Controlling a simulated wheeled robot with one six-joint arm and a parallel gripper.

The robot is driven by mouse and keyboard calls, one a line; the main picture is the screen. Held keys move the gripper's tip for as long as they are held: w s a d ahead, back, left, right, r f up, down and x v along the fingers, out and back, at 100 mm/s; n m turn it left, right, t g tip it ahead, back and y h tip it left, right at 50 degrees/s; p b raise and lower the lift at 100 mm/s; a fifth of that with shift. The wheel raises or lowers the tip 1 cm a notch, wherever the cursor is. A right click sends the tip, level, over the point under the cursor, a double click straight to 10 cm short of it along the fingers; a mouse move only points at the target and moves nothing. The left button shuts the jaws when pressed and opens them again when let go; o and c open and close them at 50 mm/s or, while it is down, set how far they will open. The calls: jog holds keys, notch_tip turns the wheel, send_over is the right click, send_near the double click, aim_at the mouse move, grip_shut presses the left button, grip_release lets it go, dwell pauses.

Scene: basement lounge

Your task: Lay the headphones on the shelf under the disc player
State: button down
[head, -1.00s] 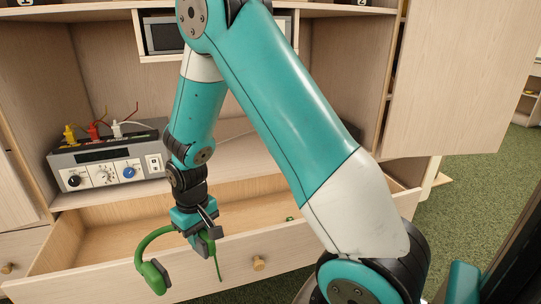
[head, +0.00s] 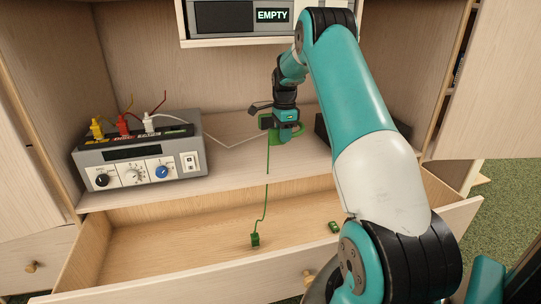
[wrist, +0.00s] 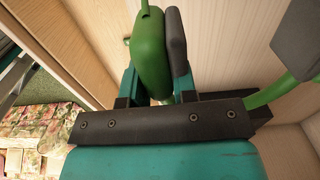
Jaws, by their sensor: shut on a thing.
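The headphones are green with dark grey pads. The disc player (head: 230,16), showing "EMPTY", is in the cubby above the shelf (head: 235,170). I cannot tell whether the headphones touch the shelf.
A grey power supply (head: 140,160) with coloured plugs fills the shelf's left. A dark box (head: 322,131) stands at the right, partly behind my arm. The open drawer (head: 180,235) juts out below, holding a small green piece (head: 334,227). The shelf's middle front is clear.

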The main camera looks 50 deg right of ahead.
jog(key=f, duration=0.2)
jog(key=f+b, duration=0.1)
jog(key=f, duration=0.1)
jog(key=d+f, duration=0.1)
jog(key=shift+s+f+b, duration=0.25)
jog(key=shift+f+b, duration=0.05)
jog(key=shift+f, duration=0.1)
jog(key=shift+f+b, duration=0.5)
jog(key=shift+f, duration=1.5)
jog(key=c, duration=0.9)
grip_release()
jog(key=shift+f, duration=0.15)
